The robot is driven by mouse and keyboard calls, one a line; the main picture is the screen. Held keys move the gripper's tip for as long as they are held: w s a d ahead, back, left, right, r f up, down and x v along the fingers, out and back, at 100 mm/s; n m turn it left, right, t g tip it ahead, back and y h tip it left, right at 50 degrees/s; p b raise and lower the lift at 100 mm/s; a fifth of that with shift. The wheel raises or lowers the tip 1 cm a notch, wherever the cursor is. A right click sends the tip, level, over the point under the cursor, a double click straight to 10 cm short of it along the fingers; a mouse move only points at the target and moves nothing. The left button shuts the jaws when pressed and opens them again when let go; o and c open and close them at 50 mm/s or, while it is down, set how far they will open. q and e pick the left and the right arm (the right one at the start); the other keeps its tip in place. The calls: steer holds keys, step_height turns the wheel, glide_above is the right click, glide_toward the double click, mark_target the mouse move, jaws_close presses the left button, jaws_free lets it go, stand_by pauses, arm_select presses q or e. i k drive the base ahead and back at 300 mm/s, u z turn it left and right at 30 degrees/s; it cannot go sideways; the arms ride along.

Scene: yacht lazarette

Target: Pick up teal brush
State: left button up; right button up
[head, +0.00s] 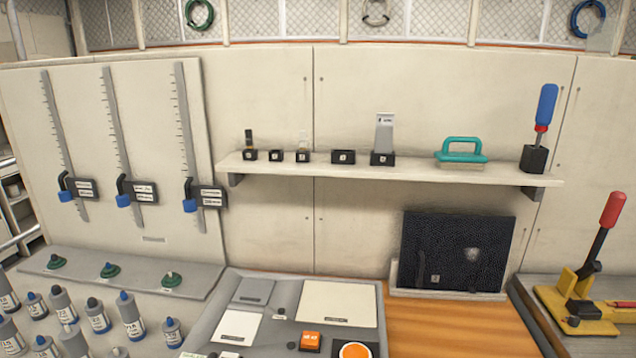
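The teal brush (461,150) has a looped handle and a pale underside. It rests upright on the wall shelf (310,167), toward the shelf's right part. It stands between a grey upright card in a black base (384,138) and a blue-handled screwdriver (544,112) in a black holder. Neither of my grippers shows in the head view.
Several small black blocks (343,157) line the shelf's left part. Below it, a dark panel (457,250) leans on the wall. A wooden counter (440,325) is mostly clear. A red-handled yellow clamp (590,275) stands right; several bottles (131,316) stand left.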

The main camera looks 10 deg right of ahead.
mark_target(445, 159)
steer(key=k, duration=0.5)
steer(key=z, duration=1.15)
steer(key=i, duration=0.6)
steer(key=u, duration=0.6)
